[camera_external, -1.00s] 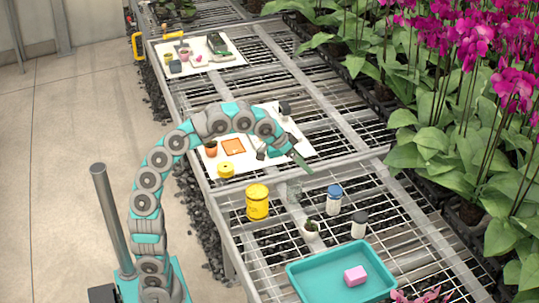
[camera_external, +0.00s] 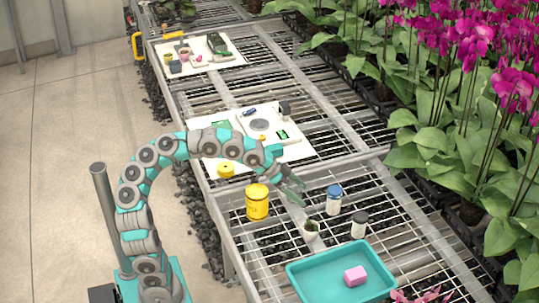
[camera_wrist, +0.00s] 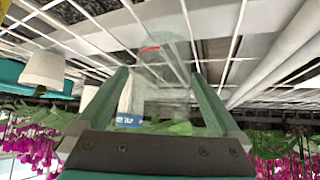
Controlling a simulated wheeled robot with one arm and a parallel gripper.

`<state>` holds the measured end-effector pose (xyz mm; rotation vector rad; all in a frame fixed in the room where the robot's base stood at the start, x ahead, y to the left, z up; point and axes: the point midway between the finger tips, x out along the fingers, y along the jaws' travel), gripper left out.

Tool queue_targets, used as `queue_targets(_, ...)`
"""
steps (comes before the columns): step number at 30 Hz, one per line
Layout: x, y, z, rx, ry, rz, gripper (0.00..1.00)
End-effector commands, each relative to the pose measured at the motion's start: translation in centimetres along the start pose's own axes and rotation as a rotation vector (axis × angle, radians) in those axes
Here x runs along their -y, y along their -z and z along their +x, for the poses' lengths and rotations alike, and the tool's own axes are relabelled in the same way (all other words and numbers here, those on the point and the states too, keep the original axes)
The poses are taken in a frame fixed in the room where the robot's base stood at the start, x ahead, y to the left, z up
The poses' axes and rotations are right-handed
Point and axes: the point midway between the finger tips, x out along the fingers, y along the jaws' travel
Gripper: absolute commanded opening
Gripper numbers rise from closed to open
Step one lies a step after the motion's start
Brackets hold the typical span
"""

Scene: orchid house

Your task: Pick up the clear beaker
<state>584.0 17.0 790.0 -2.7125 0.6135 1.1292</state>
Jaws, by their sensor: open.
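The clear beaker (camera_wrist: 165,50) shows in the wrist view as a see-through shape with a short red mark, ahead of and partly between my fingers. My gripper (camera_wrist: 158,74) is open, with one finger on each side of it; I see no contact. In the external view my gripper (camera_external: 301,194) points down to the right over the wire bench, just right of the yellow tin (camera_external: 257,202). There the beaker is hidden or too faint to make out.
Orchids (camera_external: 480,120) line the right.

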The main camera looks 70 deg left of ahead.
Motion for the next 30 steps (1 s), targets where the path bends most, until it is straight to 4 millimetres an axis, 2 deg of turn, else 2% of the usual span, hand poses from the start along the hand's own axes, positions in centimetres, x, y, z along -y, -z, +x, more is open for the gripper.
queue_targets(3,0.01,-0.05,0.88,0.002,0.0,0.0,1.0)
queue_targets(10,0.01,-0.05,1.01,0.002,0.0,-0.001,1.0)
queue_targets(30,-0.01,-0.05,1.01,0.002,0.0,-0.001,0.25)
